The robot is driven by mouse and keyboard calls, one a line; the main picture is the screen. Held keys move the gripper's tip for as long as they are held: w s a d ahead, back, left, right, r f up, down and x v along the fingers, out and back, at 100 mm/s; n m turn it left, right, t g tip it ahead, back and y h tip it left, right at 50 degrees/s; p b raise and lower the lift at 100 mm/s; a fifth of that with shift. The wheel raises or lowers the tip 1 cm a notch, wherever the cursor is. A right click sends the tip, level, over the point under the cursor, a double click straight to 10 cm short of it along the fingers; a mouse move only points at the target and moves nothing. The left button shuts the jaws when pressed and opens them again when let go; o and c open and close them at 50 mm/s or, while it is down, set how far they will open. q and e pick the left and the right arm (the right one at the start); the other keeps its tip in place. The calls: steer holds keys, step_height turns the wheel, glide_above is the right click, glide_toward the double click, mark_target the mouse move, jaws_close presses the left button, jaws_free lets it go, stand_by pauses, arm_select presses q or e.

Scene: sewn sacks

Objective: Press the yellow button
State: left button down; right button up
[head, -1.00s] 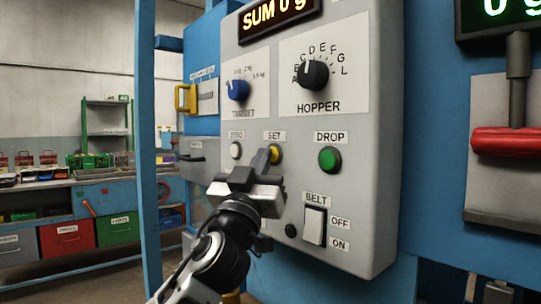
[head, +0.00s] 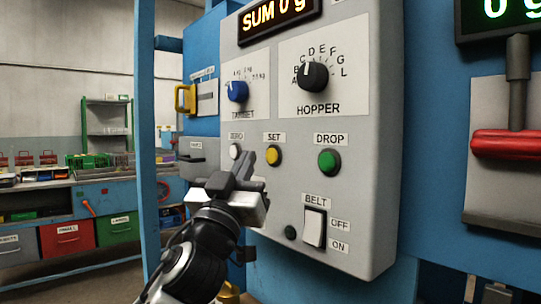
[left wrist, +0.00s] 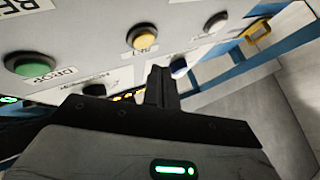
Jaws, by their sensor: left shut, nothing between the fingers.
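The yellow button (head: 274,155) sits under the SET label on the grey control panel (head: 385,200), between the white ZERO button (head: 235,151) and the green DROP button (head: 329,161). It shows fully in the head view. My left gripper (head: 247,157) is shut and empty, its tips appearing just left of the yellow button, between it and the white one. In the left wrist view the yellow button (left wrist: 143,38) is beyond the shut fingers (left wrist: 160,72), apart from them in the picture. My right gripper is not in view.
The panel also carries a blue TARGET knob (head: 237,91), a black HOPPER knob (head: 313,76) and a white BELT rocker switch (head: 313,227). A red handle (head: 505,143) stands out at the right. A blue post (head: 149,150) rises left of the panel.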

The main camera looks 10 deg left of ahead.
arm_select(q)
steer(key=shift+s+a, duration=0.95)
steer(key=shift+s, duration=0.3)
